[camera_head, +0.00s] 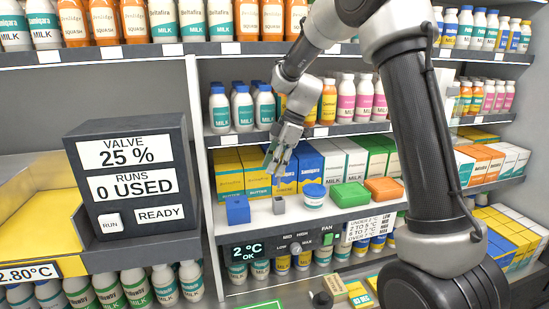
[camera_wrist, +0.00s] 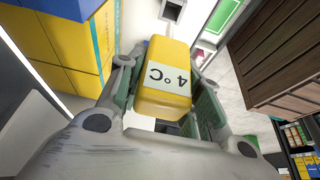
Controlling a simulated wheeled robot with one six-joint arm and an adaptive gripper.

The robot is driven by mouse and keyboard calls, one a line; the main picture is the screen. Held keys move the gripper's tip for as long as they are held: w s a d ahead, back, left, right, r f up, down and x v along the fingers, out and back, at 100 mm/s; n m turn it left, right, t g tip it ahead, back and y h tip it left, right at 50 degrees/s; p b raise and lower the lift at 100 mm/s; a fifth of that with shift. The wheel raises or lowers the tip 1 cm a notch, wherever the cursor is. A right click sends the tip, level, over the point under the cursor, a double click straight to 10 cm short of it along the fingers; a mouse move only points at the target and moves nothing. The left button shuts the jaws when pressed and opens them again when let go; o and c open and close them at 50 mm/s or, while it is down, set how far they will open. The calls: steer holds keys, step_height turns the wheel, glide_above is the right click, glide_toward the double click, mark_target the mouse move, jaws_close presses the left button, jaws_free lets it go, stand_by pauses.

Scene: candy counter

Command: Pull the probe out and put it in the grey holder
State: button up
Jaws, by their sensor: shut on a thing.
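The probe (camera_wrist: 165,80) shows in the wrist view as a yellow body with a white "4°C" label. My gripper (camera_head: 279,168) is shut on it, with one finger on each side. The probe's lower end is hidden behind its body. In the head view, the probe is too small and covered by the fingers to make out clearly. The grey holder (camera_head: 279,205) is a small block on the middle shelf, below my gripper and apart from it. A blue block (camera_head: 238,210) stands to its left.
Yellow butter boxes (camera_head: 228,174) stand behind the holder. A white and blue tub (camera_head: 314,195), a green box (camera_head: 350,195) and an orange box (camera_head: 383,190) are to its right. Milk bottles (camera_head: 243,108) line the shelf above. A dark display box (camera_head: 133,185) stands at left.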

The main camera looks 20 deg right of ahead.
mark_target(274, 199)
steer(key=shift+f, duration=1.4)
steer(key=shift+f, duration=3.05)
steer(key=o, duration=1.2)
steer(key=v, duration=1.2)
steer(key=shift+r, duration=0.1)
